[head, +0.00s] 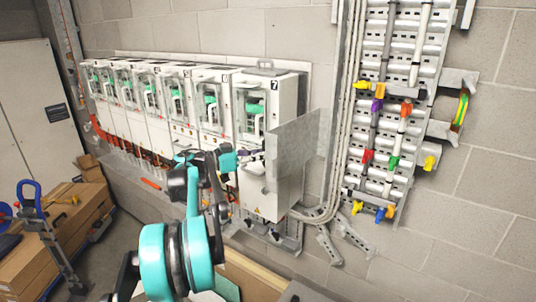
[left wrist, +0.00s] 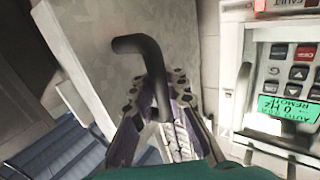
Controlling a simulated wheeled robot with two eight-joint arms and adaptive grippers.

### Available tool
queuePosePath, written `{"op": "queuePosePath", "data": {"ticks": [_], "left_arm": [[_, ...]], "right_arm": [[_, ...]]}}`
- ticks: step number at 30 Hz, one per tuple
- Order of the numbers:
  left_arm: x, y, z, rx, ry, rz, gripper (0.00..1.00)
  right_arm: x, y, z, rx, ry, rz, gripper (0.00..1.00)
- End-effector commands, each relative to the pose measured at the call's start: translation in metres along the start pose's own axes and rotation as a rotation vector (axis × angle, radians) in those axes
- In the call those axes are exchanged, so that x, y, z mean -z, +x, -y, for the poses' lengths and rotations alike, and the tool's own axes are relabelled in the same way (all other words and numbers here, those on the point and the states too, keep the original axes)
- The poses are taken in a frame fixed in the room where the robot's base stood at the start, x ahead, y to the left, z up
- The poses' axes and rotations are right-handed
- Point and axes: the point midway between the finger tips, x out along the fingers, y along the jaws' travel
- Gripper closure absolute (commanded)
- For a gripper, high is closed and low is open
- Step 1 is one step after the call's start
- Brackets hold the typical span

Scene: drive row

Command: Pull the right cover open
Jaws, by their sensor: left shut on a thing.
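The right cover (head: 300,145) is a flat grey metal panel at the front of the rightmost drive (head: 268,95), marked 7. In the head view it stands out at an angle from the drive's front. A dark bent handle (left wrist: 140,44) shows in the left wrist view, with the grey cover (left wrist: 85,55) behind it. My left gripper (left wrist: 158,95) is shut around the handle's straight part. My right gripper is not in view.
Several white drives (head: 155,95) line the wall to the left. A drive keypad and green display (left wrist: 290,108) are beside the gripper. Conduits (head: 340,120) and a rail panel with coloured clamps (head: 395,75) are on the right wall. Cardboard boxes (head: 60,220) stand at lower left.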

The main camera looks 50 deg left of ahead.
Motion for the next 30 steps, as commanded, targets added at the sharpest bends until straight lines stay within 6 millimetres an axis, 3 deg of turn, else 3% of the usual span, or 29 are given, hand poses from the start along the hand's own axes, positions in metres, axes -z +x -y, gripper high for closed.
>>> {"op": "queuePosePath", "data": {"ticks": [2, 3, 6, 17, 20, 30], "left_arm": [[0.0, -0.002, 0.001, 0.003, -0.001, 0.001, 1.0], [0.0, -0.002, 0.001, 0.003, -0.001, 0.001, 0.86], [0.0, -0.002, 0.0, 0.002, -0.001, 0.001, 0.65], [0.0, -0.005, 0.0, 0.002, 0.0, 0.0, 0.65], [0.0, -0.018, 0.001, 0.003, 0.0, -0.001, 0.65], [0.0, -0.092, 0.001, 0.006, 0.0, -0.001, 0.65]], "right_arm": [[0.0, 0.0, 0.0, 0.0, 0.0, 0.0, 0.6], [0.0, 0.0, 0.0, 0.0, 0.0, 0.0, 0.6], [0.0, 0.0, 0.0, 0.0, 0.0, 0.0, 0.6], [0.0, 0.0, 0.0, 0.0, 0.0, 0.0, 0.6], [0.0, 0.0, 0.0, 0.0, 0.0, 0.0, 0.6], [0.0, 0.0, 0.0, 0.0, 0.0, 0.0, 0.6]]}}
